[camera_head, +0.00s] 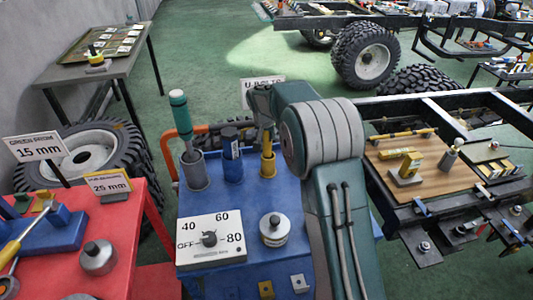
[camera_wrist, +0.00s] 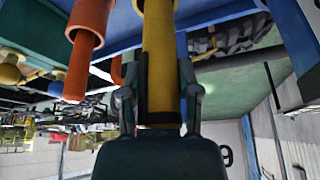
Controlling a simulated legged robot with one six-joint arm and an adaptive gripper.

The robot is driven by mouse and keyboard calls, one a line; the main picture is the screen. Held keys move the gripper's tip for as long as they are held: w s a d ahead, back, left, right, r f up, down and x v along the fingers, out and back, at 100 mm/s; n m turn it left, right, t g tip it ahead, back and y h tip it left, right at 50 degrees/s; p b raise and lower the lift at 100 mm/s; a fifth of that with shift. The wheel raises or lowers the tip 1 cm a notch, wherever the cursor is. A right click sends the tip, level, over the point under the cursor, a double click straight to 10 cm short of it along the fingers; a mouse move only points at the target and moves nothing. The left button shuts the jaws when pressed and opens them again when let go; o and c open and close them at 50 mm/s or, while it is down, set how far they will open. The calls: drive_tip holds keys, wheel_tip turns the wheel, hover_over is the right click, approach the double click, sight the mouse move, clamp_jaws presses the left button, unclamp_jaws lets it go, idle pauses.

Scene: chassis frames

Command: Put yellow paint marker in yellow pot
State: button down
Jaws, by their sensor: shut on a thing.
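The yellow paint marker (camera_head: 267,142) stands nearly upright, its lower end at the mouth of the yellow pot (camera_head: 268,166) on the blue cart. It looks to be inside the pot, but how deep I cannot tell. My gripper (camera_head: 263,108) is above the pot, shut on the marker and partly hidden by my arm. In the wrist view, my gripper (camera_wrist: 160,105) has a finger on each side of the yellow marker (camera_wrist: 159,55). That marker runs up to a wider yellow rim (camera_wrist: 157,5) at the top edge.
An orange marker (camera_wrist: 77,72) is close beside in the wrist view. A dial panel (camera_head: 210,238) lies in front.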

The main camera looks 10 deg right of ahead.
sight(268, 147)
drive_tip(key=f, duration=0.5)
drive_tip(key=shift+d+f, duration=0.2)
drive_tip(key=shift+f, duration=0.05)
drive_tip(key=shift+a+f, duration=0.1)
drive_tip(key=shift+f, duration=0.1)
drive_tip(key=shift+c, duration=1.6)
unclamp_jaws()
